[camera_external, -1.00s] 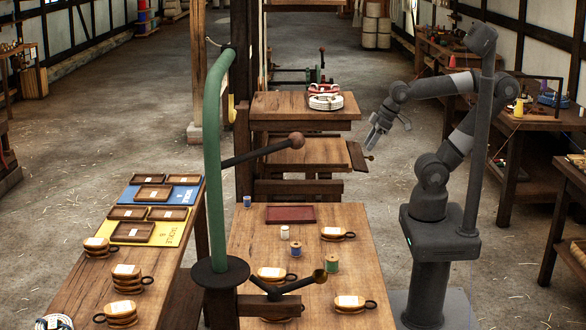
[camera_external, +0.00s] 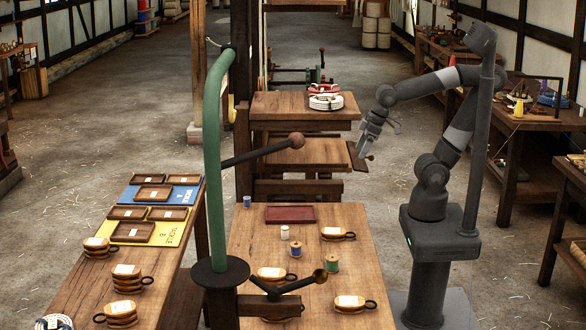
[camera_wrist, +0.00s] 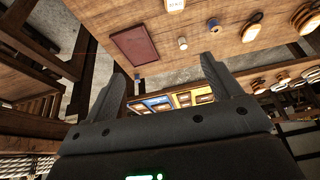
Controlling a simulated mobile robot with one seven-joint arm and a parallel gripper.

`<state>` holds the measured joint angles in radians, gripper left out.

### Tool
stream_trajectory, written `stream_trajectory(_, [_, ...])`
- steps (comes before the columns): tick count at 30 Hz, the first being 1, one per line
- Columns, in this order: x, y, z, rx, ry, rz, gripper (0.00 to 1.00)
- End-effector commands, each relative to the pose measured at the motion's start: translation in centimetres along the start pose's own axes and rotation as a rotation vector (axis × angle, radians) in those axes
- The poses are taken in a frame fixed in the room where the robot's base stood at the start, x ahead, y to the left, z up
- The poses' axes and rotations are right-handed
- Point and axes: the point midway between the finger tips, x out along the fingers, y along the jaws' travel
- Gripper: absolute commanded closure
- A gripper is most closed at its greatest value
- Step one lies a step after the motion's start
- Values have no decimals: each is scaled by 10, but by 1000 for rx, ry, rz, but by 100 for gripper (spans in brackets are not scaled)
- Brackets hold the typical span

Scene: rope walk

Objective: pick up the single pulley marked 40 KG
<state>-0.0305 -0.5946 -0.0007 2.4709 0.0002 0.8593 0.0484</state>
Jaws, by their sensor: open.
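Wooden pulleys with white labels lie on the middle table: one at the right edge (camera_external: 334,233), one at the front left (camera_external: 270,272) and one at the front right (camera_external: 350,302). Their labels are too small to read in the external view. In the wrist view, a label at the top edge, which seems to read 40 KG, is on a cut-off pulley (camera_wrist: 174,5); it looks like the right-edge one. Another pulley (camera_wrist: 253,28) shows to its right. My gripper (camera_external: 361,148) is open and empty, raised beyond the table's far right; its fingers also show in the wrist view (camera_wrist: 162,66).
The table also bears a dark red tray (camera_external: 290,214), a white spool (camera_external: 284,232), a blue spool (camera_external: 295,249) and a green spool (camera_external: 332,264). A green post (camera_external: 212,150) with dark arms stands at the front. Stacked pulleys (camera_external: 126,279) and wooden trays occupy the left table.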

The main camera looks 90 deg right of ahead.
Motion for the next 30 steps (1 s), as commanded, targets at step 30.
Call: stream_trajectory(30, [216,-55,-16,87,-407,39,17])
